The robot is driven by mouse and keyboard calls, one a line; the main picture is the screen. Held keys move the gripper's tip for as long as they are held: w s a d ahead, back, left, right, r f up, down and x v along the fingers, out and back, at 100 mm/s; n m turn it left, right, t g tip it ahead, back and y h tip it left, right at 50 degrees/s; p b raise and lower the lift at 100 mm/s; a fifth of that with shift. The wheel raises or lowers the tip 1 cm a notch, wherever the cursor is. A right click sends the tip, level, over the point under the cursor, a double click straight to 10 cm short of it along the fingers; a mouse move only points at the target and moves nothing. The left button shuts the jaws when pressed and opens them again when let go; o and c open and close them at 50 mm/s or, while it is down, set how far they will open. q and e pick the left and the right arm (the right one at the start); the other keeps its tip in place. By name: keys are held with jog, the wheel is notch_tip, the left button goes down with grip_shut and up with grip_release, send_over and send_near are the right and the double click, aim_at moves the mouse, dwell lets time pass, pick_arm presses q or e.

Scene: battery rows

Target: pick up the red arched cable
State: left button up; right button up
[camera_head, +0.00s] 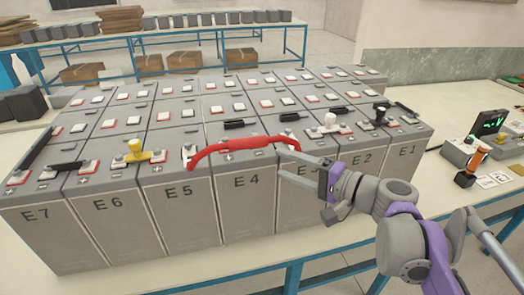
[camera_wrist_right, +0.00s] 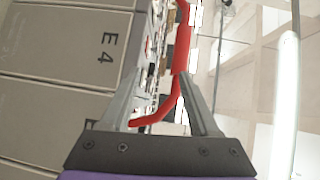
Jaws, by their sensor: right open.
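The red arched cable (camera_head: 240,143) spans the tops of the front battery row, from the E5 battery (camera_head: 185,215) across the E4 battery (camera_head: 245,205) towards E3. My right gripper (camera_head: 281,163) is open in front of the E3 and E4 faces, just below and beside the cable's right end. In the right wrist view the cable (camera_wrist_right: 184,45) shows beyond and between the open fingers (camera_wrist_right: 162,73), its lower bend running down towards the left finger. I cannot tell whether a finger touches it. My left gripper is not in view.
Other batteries fill the table in several rows, with black connectors, a yellow-handled piece (camera_head: 136,152) and a white one (camera_head: 330,122) on top. A meter (camera_head: 488,123) and an orange-handled tool (camera_head: 476,160) are at the right. Boxes (camera_head: 185,60) sit behind.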

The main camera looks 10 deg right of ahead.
aim_at(273, 141)
jog(key=shift+m+t, duration=0.5)
jog(key=shift+t, duration=0.2)
jog(key=w+r, duration=0.1)
jog(key=w, duration=0.2)
jog(key=w+r, duration=0.1)
jog(key=w, duration=0.1)
jog(key=shift+a+r, duration=0.3)
jog(key=shift+a, duration=0.1)
jog(key=x, duration=0.5)
jog(key=shift+w+a+p, duration=0.1)
jog(key=shift+w+p, duration=0.25)
jog(key=shift+w, duration=0.05)
jog(key=shift+s, duration=0.1)
grip_shut()
